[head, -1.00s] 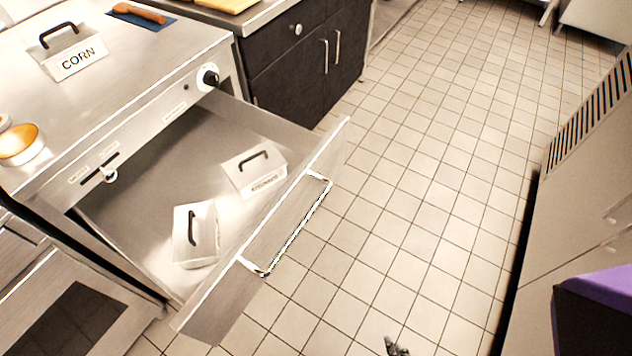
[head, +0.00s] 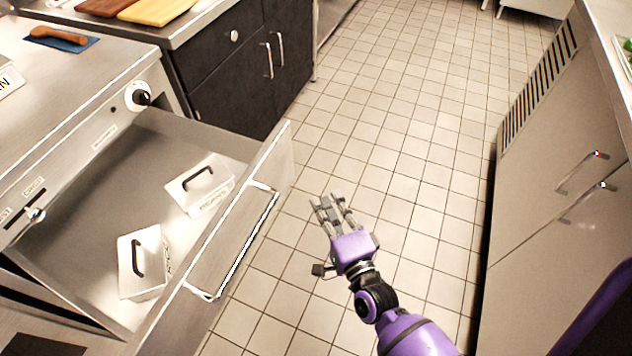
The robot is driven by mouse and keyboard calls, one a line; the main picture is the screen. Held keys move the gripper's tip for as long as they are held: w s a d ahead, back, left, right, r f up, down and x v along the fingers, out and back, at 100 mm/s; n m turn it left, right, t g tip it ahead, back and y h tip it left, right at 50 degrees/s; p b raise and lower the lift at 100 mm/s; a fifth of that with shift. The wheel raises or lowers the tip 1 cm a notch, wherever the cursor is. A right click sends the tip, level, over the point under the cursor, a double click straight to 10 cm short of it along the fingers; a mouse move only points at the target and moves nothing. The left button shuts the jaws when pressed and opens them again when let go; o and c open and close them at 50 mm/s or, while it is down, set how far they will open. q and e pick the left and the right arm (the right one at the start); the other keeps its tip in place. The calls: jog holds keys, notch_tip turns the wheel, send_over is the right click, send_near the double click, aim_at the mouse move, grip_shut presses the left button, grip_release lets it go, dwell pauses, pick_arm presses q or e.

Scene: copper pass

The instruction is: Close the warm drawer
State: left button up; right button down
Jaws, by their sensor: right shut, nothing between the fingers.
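The warm drawer (head: 75,170) is pulled out from the steel counter on the left. Its front panel (head: 272,163) carries a long bar handle (head: 240,254) facing the aisle. Two lidded containers with black handles lie inside, one nearer the back right (head: 200,185) and one nearer the front left (head: 143,262). My right gripper (head: 328,202) is over the tiled floor, to the right of the drawer front and apart from it. It is shut and empty, with its fingers pointing up the picture. My left gripper is not in view.
A control knob (head: 138,96) and a small lever (head: 36,214) are on the counter face. A dark cabinet (head: 243,65) stands beyond the drawer. A steel refrigerator-like unit (head: 545,180) borders the aisle on the right. The tiled floor (head: 400,130) between is clear.

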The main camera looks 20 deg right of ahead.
pick_arm(q)
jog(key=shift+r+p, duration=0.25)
jog(key=shift+p, duration=0.05)
pick_arm(e)
jog(key=w+a, duration=0.4)
jog(key=w, duration=0.7)
jog(key=shift+w+a, duration=0.15)
jog(key=shift+w, duration=0.25)
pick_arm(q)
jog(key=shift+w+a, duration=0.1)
